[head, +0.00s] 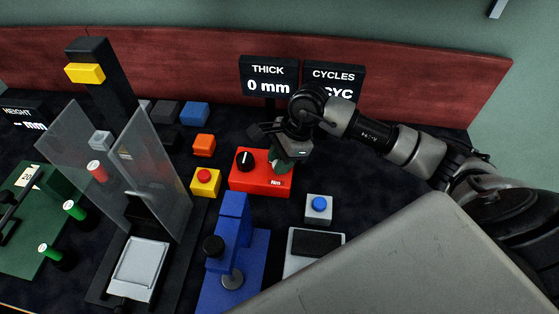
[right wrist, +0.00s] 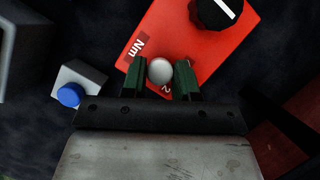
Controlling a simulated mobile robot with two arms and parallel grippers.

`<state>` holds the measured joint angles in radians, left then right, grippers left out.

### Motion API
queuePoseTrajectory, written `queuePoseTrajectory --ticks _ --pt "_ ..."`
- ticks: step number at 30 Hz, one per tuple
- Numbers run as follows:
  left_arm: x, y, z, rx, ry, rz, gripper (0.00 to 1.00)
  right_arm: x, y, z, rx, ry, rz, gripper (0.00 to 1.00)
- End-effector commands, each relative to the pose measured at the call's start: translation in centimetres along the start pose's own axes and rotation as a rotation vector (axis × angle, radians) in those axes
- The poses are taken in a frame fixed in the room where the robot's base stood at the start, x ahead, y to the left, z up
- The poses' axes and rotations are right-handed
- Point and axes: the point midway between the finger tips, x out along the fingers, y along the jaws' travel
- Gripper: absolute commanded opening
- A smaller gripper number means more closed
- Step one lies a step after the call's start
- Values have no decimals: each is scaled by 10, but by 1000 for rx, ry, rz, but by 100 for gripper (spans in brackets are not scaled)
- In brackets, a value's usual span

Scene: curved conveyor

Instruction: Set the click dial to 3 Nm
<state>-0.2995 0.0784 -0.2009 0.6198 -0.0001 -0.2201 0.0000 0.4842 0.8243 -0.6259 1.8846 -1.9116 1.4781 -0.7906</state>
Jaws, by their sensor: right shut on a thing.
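A red box (head: 248,182) marked "Nm" stands on the dark table in the middle of the head view. It also shows in the right wrist view (right wrist: 205,50). On it is a black round dial (head: 245,160) with a white pointer line, seen also in the right wrist view (right wrist: 217,10). A pale round knob (right wrist: 160,71) sits on the same box near the "Nm" mark, with a "2" printed beside it. My right gripper (head: 280,166) reaches down over the box, its green fingers shut on the pale knob. The knob's pointer and other numbers are hidden. My left gripper is not in view.
A box with a blue button (head: 319,204) stands at the front right of the red box. A yellow box with a red button (head: 205,182) is to its left. A blue stand (head: 232,245) is in front. Display signs (head: 268,77) stand behind.

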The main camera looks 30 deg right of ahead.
Motion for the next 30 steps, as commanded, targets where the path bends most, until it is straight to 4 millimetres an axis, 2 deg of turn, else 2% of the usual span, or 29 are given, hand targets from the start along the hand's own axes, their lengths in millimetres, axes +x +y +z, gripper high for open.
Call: queuePoseTrajectory --ticks 15,30 --pt "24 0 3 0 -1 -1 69 1 2 0 370 0 -156 6" --pt "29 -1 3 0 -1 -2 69 0 2 0 500 0 -209 6"
